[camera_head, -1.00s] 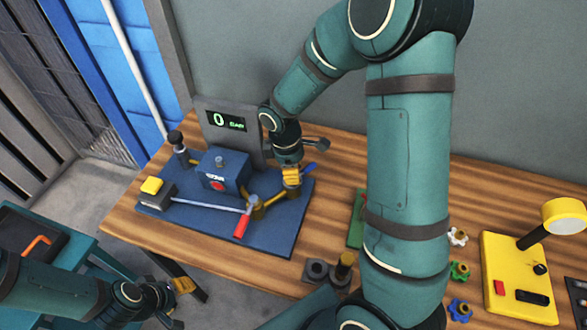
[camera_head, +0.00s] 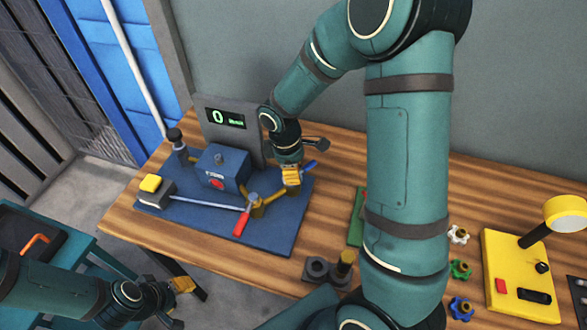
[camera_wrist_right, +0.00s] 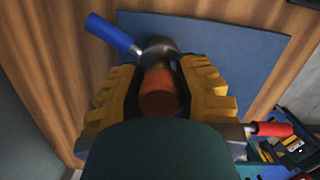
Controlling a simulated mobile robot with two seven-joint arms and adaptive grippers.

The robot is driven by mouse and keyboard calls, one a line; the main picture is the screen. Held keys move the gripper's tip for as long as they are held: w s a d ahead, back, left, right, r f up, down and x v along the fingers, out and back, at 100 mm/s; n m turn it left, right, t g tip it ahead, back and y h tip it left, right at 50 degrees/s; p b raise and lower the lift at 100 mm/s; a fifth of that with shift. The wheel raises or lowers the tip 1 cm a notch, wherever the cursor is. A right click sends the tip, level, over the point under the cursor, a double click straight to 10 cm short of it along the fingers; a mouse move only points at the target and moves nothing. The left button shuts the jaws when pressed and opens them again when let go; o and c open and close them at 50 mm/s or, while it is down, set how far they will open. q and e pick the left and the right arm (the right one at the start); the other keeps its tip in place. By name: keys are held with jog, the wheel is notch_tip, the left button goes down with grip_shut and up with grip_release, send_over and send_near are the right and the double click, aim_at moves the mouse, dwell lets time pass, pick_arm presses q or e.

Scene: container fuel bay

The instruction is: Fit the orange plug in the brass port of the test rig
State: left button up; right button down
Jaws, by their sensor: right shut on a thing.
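The test rig (camera_head: 275,235) is a blue base plate with a blue block, brass fittings and levers, on the wooden bench. My right gripper (camera_head: 291,183) is over its right part, beside the blue-handled lever (camera_head: 308,166). In the right wrist view the yellow fingers (camera_wrist_right: 160,85) are shut on the orange plug (camera_wrist_right: 158,100). The plug's far end is close to a dark round fitting (camera_wrist_right: 158,50) with a blue handle. The brass port is mostly hidden; I cannot tell how deep the plug sits. My left gripper (camera_head: 182,288) is low at the left, off the bench; its opening is unclear.
A red-handled lever (camera_head: 242,222) lies left of my right gripper. A grey panel with a green display (camera_head: 226,118) stands behind. A yellow device (camera_head: 517,278) and several coloured knobs (camera_head: 460,270) are at the right. The bench's front left edge is bare.

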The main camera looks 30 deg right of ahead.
jog(key=shift+f+b, duration=0.55)
jog(key=shift+f, duration=0.2)
jog(key=c, duration=0.9)
grip_release()
jog(key=shift+o, duration=1.1)
jog(key=shift+f, duration=0.1)
